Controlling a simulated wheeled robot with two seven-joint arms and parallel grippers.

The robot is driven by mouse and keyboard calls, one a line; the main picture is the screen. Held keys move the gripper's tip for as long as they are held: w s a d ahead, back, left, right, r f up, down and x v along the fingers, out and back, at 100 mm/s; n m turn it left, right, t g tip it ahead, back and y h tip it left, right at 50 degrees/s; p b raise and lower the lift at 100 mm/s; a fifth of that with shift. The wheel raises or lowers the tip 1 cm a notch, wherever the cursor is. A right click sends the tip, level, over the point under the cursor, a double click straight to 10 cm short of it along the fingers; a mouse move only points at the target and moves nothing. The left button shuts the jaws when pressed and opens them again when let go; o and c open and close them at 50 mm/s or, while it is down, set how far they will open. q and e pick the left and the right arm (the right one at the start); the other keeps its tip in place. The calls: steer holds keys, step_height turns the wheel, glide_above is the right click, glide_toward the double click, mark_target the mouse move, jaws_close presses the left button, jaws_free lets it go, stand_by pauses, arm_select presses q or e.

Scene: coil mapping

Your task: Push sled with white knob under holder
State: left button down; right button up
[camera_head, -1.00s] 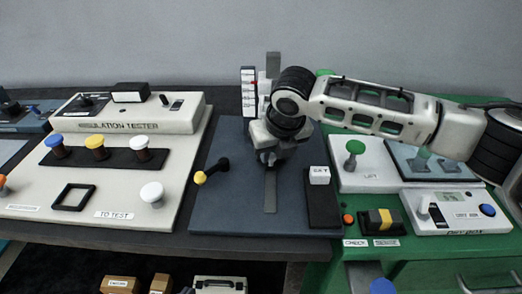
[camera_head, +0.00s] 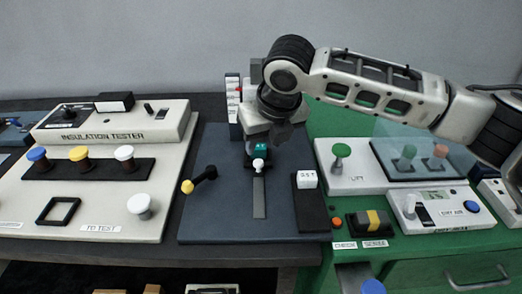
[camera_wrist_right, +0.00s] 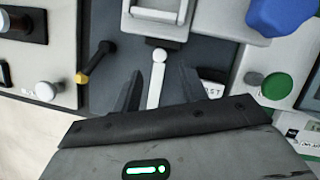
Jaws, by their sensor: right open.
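The sled with the white knob (camera_head: 258,164) sits at the far end of a narrow grey guide strip (camera_head: 259,200) on the dark blue-grey board. A teal piece (camera_head: 262,147) shows just behind the knob. The holder (camera_head: 256,72) is a grey and white upright at the board's back, partly hidden by my right arm. In the right wrist view, the knob (camera_wrist_right: 160,55) is close to the holder's pale frame (camera_wrist_right: 158,12). My right gripper (camera_head: 280,132) is open and empty, above and beside the sled, apart from the knob. My left gripper is not in view.
A black lever with a yellow end (camera_head: 198,180) stands left of the strip. The insulation tester (camera_head: 115,128) is at left, and a green bench (camera_head: 420,245) is at right. The front strip is clear.

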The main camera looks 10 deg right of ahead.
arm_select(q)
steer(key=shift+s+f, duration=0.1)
arm_select(e)
steer(key=v, duration=0.9)
steer(key=shift+r, duration=0.15)
